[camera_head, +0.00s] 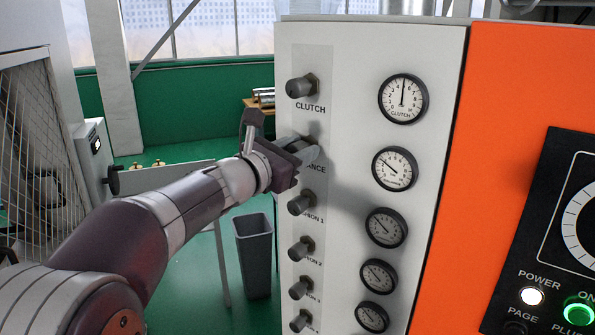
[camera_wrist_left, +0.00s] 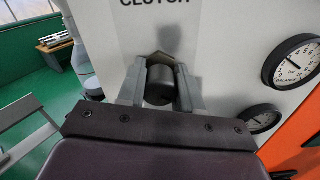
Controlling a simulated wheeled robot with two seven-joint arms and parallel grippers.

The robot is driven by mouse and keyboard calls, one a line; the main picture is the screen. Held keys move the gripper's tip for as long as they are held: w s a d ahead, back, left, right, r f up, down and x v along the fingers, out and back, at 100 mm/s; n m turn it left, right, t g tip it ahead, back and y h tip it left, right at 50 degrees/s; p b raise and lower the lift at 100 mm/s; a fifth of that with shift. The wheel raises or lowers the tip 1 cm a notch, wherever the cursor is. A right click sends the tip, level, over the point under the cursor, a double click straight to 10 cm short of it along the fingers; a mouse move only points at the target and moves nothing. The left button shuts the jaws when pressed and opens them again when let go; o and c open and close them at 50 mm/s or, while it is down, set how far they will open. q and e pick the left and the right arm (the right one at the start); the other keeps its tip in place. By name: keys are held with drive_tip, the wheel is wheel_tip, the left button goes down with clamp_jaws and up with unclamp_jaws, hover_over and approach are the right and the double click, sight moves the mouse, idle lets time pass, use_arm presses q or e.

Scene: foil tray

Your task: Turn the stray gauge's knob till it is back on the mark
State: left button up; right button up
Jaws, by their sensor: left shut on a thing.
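A white panel carries a column of dark knobs with round gauges to their right. The clutch gauge (camera_head: 403,98) has its needle about straight up. The balance gauge (camera_head: 394,169) has its needle toward the upper left; it also shows in the left wrist view (camera_wrist_left: 293,62). The lower gauges' needles also lean upper left. My left gripper (camera_head: 307,152) is at the second knob from the top, largely hidden in the head view. In the left wrist view its fingers are shut around that balance knob (camera_wrist_left: 160,85), one on each side. My right gripper is out of view.
An orange panel (camera_head: 510,100) adjoins on the right, with a black control box (camera_head: 555,230). A grey bin (camera_head: 253,255) stands on the green floor.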

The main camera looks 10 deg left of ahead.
use_arm(q)
drive_tip(key=m+b, duration=0.5)
drive_tip(key=b, duration=0.1)
drive_tip(key=shift+f, duration=0.1)
drive_tip(key=shift+s+r+m+b, duration=0.1)
drive_tip(key=shift+r+m+b, duration=0.1)
drive_tip(key=shift+m+b, duration=1.2)
drive_tip(key=shift+m, duration=0.3)
drive_tip(key=o, duration=1)
drive_tip(key=shift+d, duration=0.15)
drive_tip(key=shift+o, duration=0.2)
drive_tip(key=shift+f, duration=0.1)
